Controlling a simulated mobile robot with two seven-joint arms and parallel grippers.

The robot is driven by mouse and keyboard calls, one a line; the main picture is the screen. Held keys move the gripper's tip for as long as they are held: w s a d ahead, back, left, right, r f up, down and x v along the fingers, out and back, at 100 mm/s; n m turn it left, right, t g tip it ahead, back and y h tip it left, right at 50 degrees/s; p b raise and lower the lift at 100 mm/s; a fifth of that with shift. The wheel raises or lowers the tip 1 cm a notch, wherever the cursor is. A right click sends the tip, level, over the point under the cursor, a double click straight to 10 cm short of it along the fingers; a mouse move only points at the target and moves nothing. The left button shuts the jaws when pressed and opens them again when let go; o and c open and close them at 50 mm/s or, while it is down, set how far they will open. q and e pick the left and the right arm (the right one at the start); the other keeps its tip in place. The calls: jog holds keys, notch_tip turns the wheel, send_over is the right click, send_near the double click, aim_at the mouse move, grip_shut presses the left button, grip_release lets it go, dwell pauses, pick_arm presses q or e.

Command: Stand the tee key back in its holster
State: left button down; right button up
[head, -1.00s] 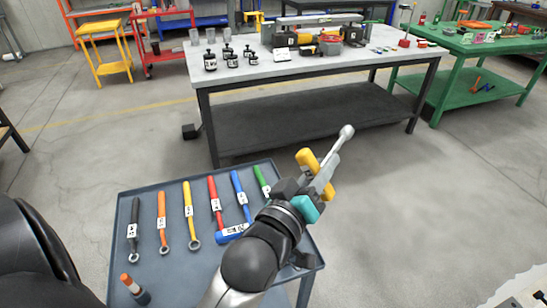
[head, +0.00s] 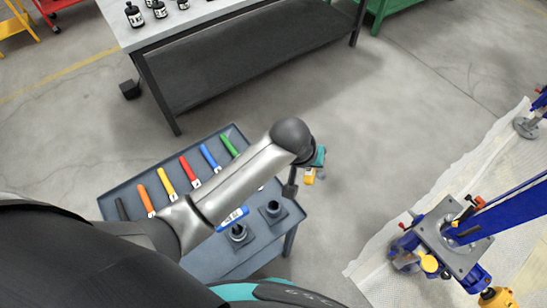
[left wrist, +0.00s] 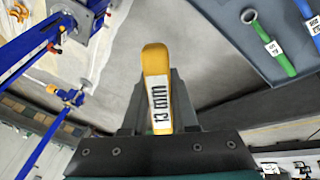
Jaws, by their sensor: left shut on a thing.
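My left gripper (head: 309,168) is beyond the tool cart's right edge, above the floor, partly hidden by my wrist. It is shut on the yellow tee key (head: 309,178). In the left wrist view its yellow handle (left wrist: 157,75), labelled "13 mm", sits between the dark fingers (left wrist: 158,110); its shaft is hidden there. Two dark round holsters on square bases stand on the cart's right part. The right one (head: 272,209) looks empty. A blue labelled handle (head: 233,217) lies at or over the left one (head: 238,233); I cannot tell whether it stands inside. My right gripper is not in view.
The grey cart (head: 250,262) carries a row of coloured wrenches, including a green one (head: 229,145). A blue screw jack (head: 452,235) stands on a pale mat (head: 375,268) at right. A workbench (head: 225,12) is behind. Open floor (head: 370,130) lies between.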

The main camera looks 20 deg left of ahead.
pick_arm(q)
jog(key=s+a+m+g+y+p, duration=0.1)
jog(key=s+a+g+y+p, duration=0.25)
jog(key=s+a+p, duration=0.35)
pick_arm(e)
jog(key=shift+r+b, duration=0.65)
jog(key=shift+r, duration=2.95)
pick_arm(q)
notch_tip(320, 180, down, 6)
jog(key=w+a+b, duration=0.1)
jog(key=w+b, duration=0.1)
jog(key=b, duration=0.3)
jog(key=shift+a+f+h, duration=0.2)
jog(key=shift+f+h, duration=0.05)
jog(key=shift+h, duration=0.1)
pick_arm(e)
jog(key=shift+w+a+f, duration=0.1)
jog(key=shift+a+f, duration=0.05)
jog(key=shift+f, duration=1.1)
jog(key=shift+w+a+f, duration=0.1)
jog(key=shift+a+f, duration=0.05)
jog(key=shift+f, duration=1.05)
pick_arm(q)
jog(key=shift+r, duration=0.1)
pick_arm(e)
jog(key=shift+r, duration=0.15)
